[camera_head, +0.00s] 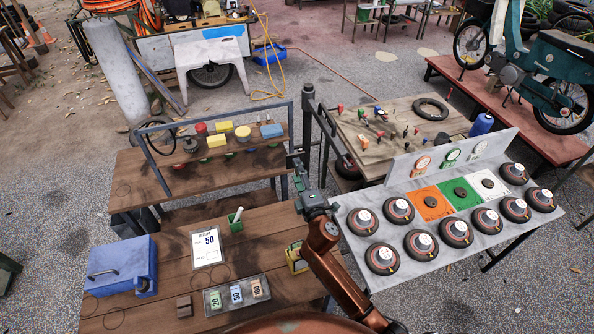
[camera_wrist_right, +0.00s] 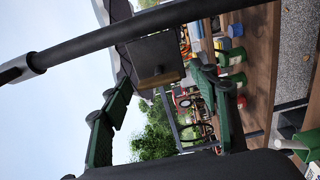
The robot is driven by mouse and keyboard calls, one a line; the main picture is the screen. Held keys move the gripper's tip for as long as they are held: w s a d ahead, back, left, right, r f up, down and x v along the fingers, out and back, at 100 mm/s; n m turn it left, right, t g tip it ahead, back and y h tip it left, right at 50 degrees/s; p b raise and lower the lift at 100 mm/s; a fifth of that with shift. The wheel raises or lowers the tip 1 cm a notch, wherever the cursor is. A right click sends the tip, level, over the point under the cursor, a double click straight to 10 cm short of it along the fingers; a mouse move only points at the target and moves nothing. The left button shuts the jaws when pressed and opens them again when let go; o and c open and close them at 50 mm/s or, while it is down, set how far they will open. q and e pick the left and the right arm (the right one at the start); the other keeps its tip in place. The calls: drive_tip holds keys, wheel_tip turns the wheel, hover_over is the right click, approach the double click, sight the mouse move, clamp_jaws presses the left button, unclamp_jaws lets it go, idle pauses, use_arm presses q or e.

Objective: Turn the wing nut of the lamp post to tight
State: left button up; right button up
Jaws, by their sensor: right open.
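The dark upright post (camera_head: 309,120), which looks like the lamp post, stands between the left benches and the back right table. My right gripper (camera_head: 297,166) is close beside it; I cannot tell whether they touch. In the right wrist view the green fingers of this gripper (camera_wrist_right: 163,88) are spread apart. A dark block (camera_wrist_right: 152,50) with a small stub shows beyond and between the fingertips. A dark rod (camera_wrist_right: 110,34) with a grey end crosses above. I cannot make out the wing nut for certain in either view. My left gripper is out of view.
A wooden bench (camera_head: 265,228) holds a blue box (camera_head: 120,265), a sign and a tray of cards. A raised shelf behind holds yellow, red and blue items. On the right, a grey table (camera_head: 460,262) carries several round dark discs.

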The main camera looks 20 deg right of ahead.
drive_tip(key=s, duration=1)
drive_tip(key=shift+s+d, duration=0.15)
drive_tip(key=shift+s, duration=0.2)
